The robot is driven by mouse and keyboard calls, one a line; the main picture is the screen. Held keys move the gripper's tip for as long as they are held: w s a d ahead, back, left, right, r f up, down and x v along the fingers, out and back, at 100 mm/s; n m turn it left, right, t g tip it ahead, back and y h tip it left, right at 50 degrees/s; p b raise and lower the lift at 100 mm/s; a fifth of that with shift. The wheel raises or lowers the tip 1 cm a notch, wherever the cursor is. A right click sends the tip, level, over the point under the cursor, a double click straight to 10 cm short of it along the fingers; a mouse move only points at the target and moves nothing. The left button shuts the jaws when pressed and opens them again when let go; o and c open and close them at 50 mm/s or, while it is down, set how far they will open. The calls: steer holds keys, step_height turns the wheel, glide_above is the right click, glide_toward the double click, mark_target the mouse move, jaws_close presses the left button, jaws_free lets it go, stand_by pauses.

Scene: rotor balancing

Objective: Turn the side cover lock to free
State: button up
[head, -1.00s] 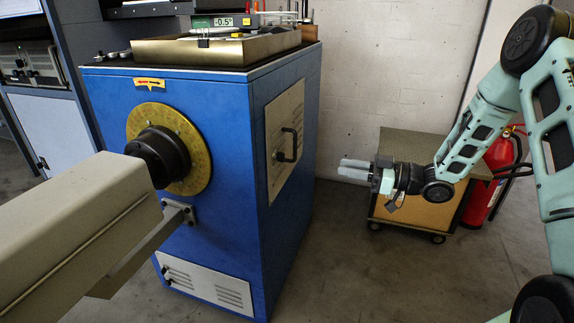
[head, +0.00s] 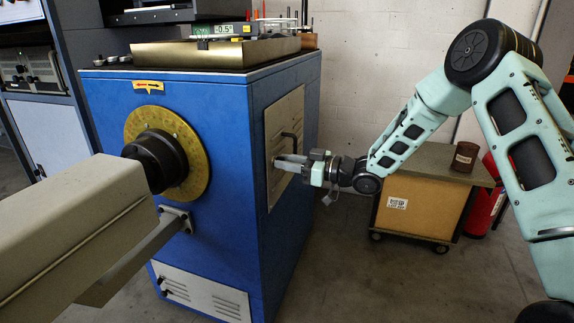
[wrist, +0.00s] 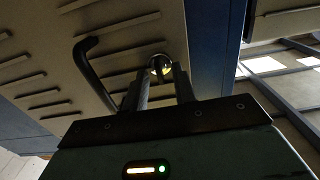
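The side cover (head: 284,122) is a beige louvred panel on the right face of the blue cabinet. It carries a black bar handle, which shows in the wrist view (wrist: 92,70). The side cover lock (wrist: 160,66) is a small round metal piece with a yellowish mark beside the handle. In the head view my gripper hides the lock. My gripper (head: 279,162) points at the cover just below the handle. In the wrist view its two fingers (wrist: 161,78) are apart, with the lock showing between their tips. I cannot tell whether they touch it.
The blue cabinet (head: 225,160) has a brass dial (head: 195,150) on its front face. A wooden cart (head: 420,205) with a brown cup (head: 465,156) stands behind my arm. A red extinguisher (head: 485,205) is beside it.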

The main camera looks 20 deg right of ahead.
steer(key=shift+w+a, duration=0.1)
steer(key=shift+a, duration=0.05)
steer(key=shift+c, duration=0.4)
jaws_close()
steer(key=shift+r+m+p, duration=0.15)
steer(key=shift+m+p, duration=0.25)
steer(key=shift+p, duration=0.35)
steer(key=m+p, duration=0.4)
steer(key=m, duration=0.1)
steer(key=m+p, duration=0.5)
steer(key=m, duration=0.1)
steer(key=m+p, duration=0.4)
steer(key=m, duration=0.2)
steer(key=shift+w+f, duration=0.1)
steer(key=shift+f, duration=0.2)
